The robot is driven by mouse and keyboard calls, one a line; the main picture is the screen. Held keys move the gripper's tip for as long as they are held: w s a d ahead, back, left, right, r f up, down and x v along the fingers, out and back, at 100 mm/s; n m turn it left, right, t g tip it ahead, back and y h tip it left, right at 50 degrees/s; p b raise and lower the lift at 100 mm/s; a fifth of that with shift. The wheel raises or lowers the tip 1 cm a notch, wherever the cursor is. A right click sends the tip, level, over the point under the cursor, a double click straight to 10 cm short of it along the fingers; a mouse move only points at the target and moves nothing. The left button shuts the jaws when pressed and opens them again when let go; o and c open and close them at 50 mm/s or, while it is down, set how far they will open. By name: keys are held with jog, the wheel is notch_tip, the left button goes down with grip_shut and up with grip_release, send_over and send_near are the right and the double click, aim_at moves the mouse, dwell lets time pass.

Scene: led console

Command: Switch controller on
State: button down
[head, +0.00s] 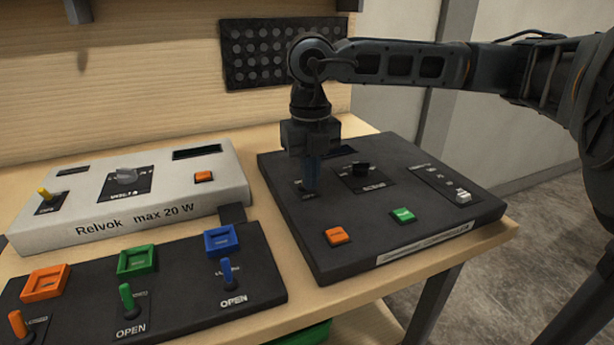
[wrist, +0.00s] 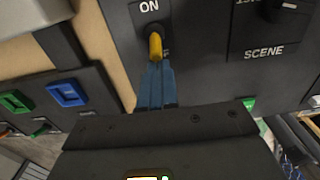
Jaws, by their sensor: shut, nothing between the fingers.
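The controller (head: 400,225) is a dark box on the right of the bench. In the wrist view its panel (wrist: 200,60) shows a yellow toggle switch (wrist: 155,43) below the word ON. The lever appears to point away from ON, toward a mostly hidden label. My gripper (head: 309,188) points down over the box's left part, its blue fingers together and empty. In the wrist view the fingertips (wrist: 156,68) are right at the lever's tip; I cannot tell whether they touch. The toggle is hidden behind the fingers in the head view.
The controller also has a black knob (head: 361,169), an orange button (head: 337,235), a green button (head: 403,215) and a slider (head: 463,196). A white Relvok box (head: 140,205) and a dark panel with coloured toggles (head: 180,285) stand left. A perforated panel (head: 270,55) is behind.

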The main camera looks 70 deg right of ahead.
aim_at(310, 196)
jog(key=shift+w+d, duration=0.55)
notch_tip(310, 196, up, 7)
jog(key=p, duration=0.1)
jog(key=shift+s+a+p, duration=0.3)
jog(key=shift+p, duration=0.1)
dwell(0.6)
jog(key=shift+s, duration=0.1)
dwell(0.5)
